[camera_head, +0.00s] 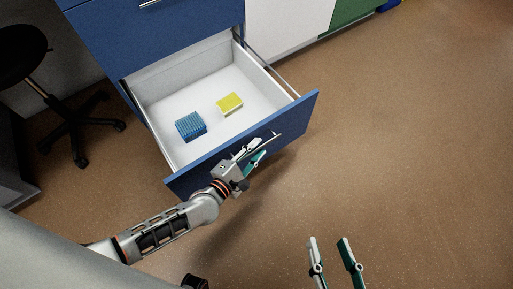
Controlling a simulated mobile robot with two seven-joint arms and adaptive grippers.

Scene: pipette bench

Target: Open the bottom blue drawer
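The bottom blue drawer (212,169) stands pulled out from the blue cabinet (155,38), and its white inside shows. My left gripper (262,147) is at the outer side of the drawer front, by the thin metal handle (274,135). Its fingers look close together at the handle, but I cannot tell whether they grip it. My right gripper (332,246) is at the bottom of the view, well away from the drawer, with its fingers apart and nothing between them.
A blue box (190,126) and a yellow box (229,104) lie in the drawer. A black stool (75,118) stands at the left. White and green cabinet fronts (290,25) are at the back. The brown floor (420,140) at the right is clear.

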